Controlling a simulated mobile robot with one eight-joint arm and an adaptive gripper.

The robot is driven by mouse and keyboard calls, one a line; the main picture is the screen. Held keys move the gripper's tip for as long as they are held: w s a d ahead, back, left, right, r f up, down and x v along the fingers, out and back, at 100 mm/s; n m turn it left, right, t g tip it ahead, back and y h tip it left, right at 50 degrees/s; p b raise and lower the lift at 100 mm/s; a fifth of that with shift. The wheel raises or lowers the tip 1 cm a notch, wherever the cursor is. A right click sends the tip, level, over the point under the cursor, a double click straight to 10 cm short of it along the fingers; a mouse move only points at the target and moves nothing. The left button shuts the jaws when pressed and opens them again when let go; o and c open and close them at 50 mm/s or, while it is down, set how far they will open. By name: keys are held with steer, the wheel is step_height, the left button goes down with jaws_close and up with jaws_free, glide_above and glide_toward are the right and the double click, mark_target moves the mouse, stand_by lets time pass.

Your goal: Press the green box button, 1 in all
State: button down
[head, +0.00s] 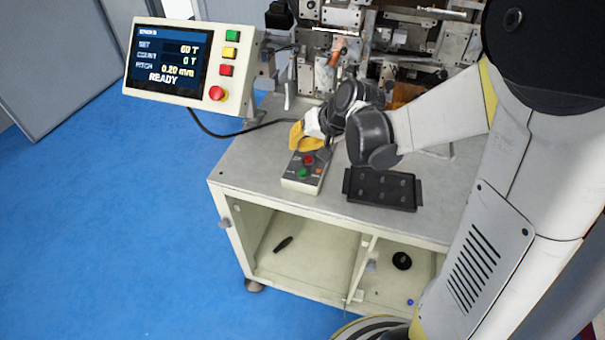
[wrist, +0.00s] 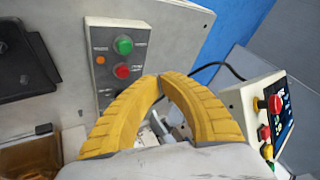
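A small grey control box (head: 290,184) lies on the bench top, with a green button (head: 303,172) near its front end and a red button (head: 308,160) behind it. In the wrist view the box (wrist: 108,72) shows the green button (wrist: 124,45) uncovered, beyond the red button (wrist: 122,71). My gripper (head: 303,143) is over the rear end of the box. In the wrist view my gripper's yellow fingers (wrist: 161,80) meet at the tips with nothing between them. Their tips are beside the red button, apart from the green one. The gripper hides the box's rear in the head view.
A black tray (head: 382,189) lies right of the box. A tilted panel (head: 190,65) at left has a screen reading READY and its own green, yellow and red buttons. The winder machinery (head: 330,50) stands behind. A cable (head: 230,135) runs across the bench's left rear.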

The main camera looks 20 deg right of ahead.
mark_target(299, 170)
steer(key=shift+f+b, duration=2.3)
steer(key=shift+f, duration=0.9)
steer(key=shift+f+b, duration=0.45)
